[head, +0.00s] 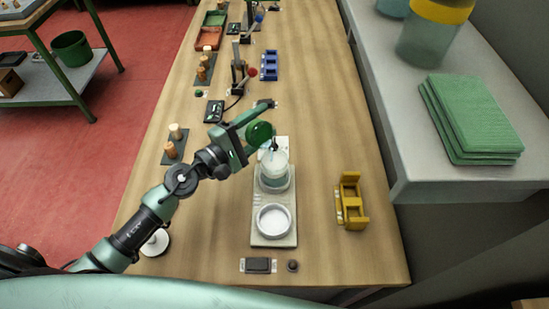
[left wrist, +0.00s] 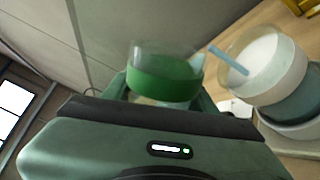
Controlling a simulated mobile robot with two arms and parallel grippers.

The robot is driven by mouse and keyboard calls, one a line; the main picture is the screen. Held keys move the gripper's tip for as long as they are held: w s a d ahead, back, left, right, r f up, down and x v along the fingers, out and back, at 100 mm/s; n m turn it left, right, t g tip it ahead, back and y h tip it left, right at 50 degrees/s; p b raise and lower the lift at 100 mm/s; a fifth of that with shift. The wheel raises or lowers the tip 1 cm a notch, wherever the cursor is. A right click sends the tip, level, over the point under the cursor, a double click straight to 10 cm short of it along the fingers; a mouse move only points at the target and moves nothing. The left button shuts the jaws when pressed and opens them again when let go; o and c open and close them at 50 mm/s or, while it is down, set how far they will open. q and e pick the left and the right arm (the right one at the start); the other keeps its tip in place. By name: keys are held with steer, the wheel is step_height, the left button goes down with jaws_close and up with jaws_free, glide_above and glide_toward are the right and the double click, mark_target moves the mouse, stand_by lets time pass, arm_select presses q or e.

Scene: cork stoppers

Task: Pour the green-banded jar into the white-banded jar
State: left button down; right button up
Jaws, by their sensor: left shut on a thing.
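My left gripper (head: 240,143) is shut on the green-banded jar (head: 260,133) and holds it tilted above the worktop. The jar's green band (left wrist: 165,80) and clear wall show in the left wrist view. The white-banded jar (head: 274,172) stands upright on a pale tray (head: 259,234), just below and to the right of the held jar. It also shows in the left wrist view (left wrist: 285,78). A pale blue strip (left wrist: 229,61) reaches between the two jars at the mouth of the white-banded one; I cannot tell whether it is liquid. My right gripper is out of view.
An empty-looking round white dish (head: 273,220) sits on the tray's near end. A yellow holder (head: 350,202) stands to the right, and a blue rack (head: 269,65) farther back. A grey shelf (head: 400,120) with green pads (head: 470,118) borders the right side.

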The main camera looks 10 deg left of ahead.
arm_select(q)
steer(key=shift+f+m+b, duration=0.3)
steer(key=shift+b, duration=0.05)
steer(key=shift+s+d+r+m+p, duration=0.15)
steer(key=shift+d+r+m+p, duration=0.1)
steer(key=shift+r+m+p, duration=0.3)
steer(key=shift+s+d+r+m+p, duration=0.15)
steer(key=shift+d+r+m+p, duration=0.15)
steer(key=shift+r+p, duration=0.35)
stand_by(1.1)
steer(key=shift+s+d+r+m, duration=0.1)
steer(key=shift+r+m, duration=0.3)
steer(key=shift+m, duration=0.45)
stand_by(0.9)
steer(key=shift+f+m, duration=0.15)
steer(key=shift+m, duration=0.15)
